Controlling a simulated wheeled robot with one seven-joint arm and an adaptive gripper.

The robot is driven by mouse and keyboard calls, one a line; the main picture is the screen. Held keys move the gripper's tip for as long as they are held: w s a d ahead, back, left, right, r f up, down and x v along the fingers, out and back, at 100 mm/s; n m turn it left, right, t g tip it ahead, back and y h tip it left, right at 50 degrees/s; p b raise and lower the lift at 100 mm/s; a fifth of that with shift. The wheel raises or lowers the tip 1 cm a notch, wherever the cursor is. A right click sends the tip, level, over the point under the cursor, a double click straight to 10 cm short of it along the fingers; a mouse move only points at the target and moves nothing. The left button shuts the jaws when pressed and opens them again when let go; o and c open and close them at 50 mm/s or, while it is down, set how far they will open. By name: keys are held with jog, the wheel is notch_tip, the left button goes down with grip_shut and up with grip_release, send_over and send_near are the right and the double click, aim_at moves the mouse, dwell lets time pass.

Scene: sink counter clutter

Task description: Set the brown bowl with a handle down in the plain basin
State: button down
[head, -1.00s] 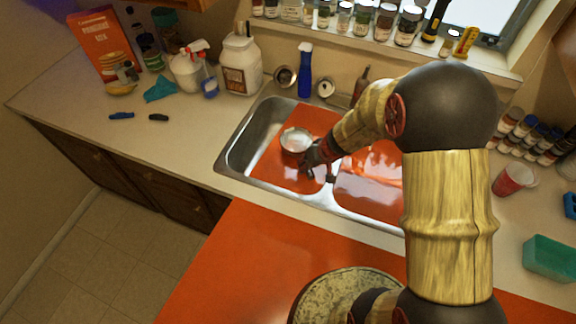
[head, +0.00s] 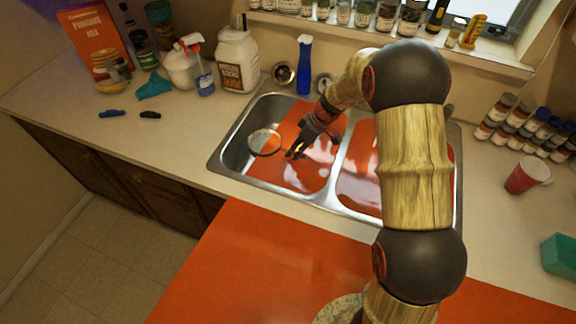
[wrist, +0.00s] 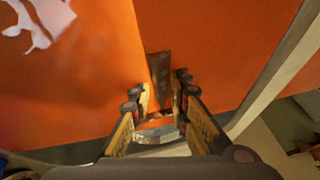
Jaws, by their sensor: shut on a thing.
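The bowl (head: 265,142) is round, pale inside with a thin brown rim, and shows at the left side of the left basin (head: 232,150) in the head view. My gripper (head: 295,152) is just right of the bowl, over the same basin, shut on its handle. In the wrist view a brown strip (wrist: 160,75), which looks like the handle, runs out past my fingertips (wrist: 162,95). A pale curved edge shows between the fingers; I cannot tell what it is. Whether the bowl touches the basin floor is unclear.
Orange covers much of both basins; the right basin (head: 362,180) is partly behind my arm. A divider (head: 338,172) separates them.

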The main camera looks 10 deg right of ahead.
jog(key=w+d+f+n+g+b, duration=0.35)
jog(key=d+n, duration=0.25)
jog(key=n, duration=0.4)
jog(key=shift+g+h, duration=0.25)
jog(key=shift+h, duration=0.15)
jog(key=f, duration=0.2)
jog(key=f+b, duration=0.1)
jog(key=f, duration=0.5)
jog(key=shift+s+a+b, duration=0.2)
jog(key=shift+s+b, duration=0.1)
jog(key=c, duration=2.1)
grip_release()
jog(key=shift+f, duration=0.15)
jog(key=shift+c, duration=0.2)
jog(key=o, duration=0.5)
jog(key=shift+c, duration=0.2)
